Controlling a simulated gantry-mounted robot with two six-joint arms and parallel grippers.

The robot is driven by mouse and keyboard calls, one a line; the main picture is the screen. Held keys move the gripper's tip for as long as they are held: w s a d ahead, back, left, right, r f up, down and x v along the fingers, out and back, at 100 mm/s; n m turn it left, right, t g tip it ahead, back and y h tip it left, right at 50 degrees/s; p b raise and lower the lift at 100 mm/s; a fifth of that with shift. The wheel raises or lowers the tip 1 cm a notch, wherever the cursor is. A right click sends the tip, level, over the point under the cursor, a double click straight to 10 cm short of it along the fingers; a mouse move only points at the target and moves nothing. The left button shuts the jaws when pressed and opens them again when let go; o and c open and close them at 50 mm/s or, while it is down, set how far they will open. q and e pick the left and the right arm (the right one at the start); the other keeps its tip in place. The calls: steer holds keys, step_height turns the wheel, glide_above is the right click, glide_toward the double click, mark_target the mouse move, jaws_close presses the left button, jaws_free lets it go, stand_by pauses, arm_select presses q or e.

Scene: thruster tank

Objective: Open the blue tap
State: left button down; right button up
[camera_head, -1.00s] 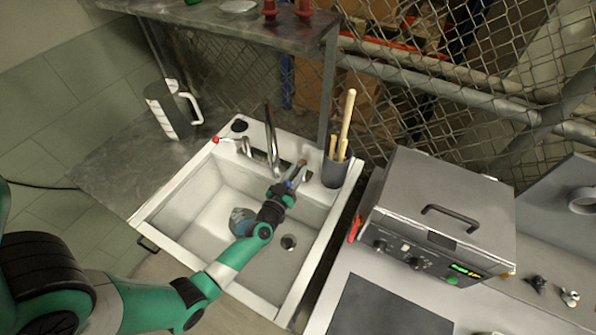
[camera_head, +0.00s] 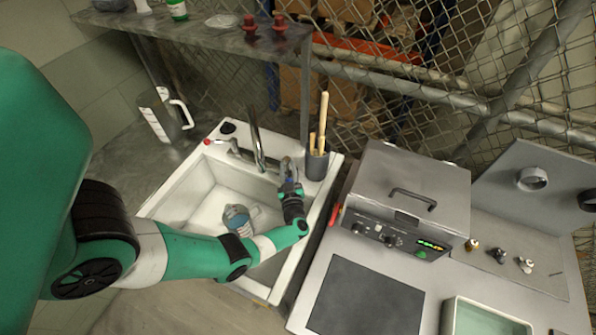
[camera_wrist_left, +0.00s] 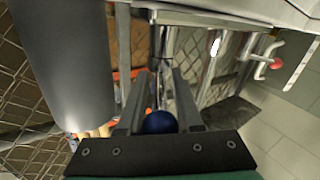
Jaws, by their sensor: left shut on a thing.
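The blue tap's round blue knob (camera_wrist_left: 158,122) shows between my left gripper's fingers in the left wrist view. My left gripper (camera_head: 287,165) is at the back right of the sink, right of the tall metal spout (camera_head: 257,140). It also shows in the left wrist view (camera_wrist_left: 163,82), shut on the blue tap. In the head view the gripper mostly hides the blue tap. The red tap knob (camera_head: 207,141) is at the sink's back left, and it also shows in the left wrist view (camera_wrist_left: 275,63). My right gripper is not in view.
A dark cup with wooden-handled tools (camera_head: 317,165) stands close right of the gripper. A blue-tinted jug (camera_head: 237,220) lies in the white sink (camera_head: 180,193). A grey machine (camera_head: 405,190) stands to the right. A white-handled pitcher (camera_head: 165,115) is at the left.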

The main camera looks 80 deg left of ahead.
mark_target(287, 161)
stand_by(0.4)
arm_select(q)
steer(key=c, duration=0.7)
jaws_free()
steer(key=r+p, duration=0.4)
steer(key=r, duration=0.1)
steer(key=shift+s+d+r, duration=0.1)
steer(key=shift+s+d, duration=0.1)
steer(key=shift+d, duration=0.2)
steer(key=s+d+r+p, duration=0.2)
steer(key=d, duration=0.2)
steer(key=s+d+r+p, duration=0.2)
steer(key=d+r, duration=0.1)
steer(key=s+d+r+p, duration=0.2)
steer(key=d+p, duration=0.1)
steer(key=d, duration=0.1)
steer(key=shift+d+r, duration=0.35)
steer(key=shift+r, duration=0.05)
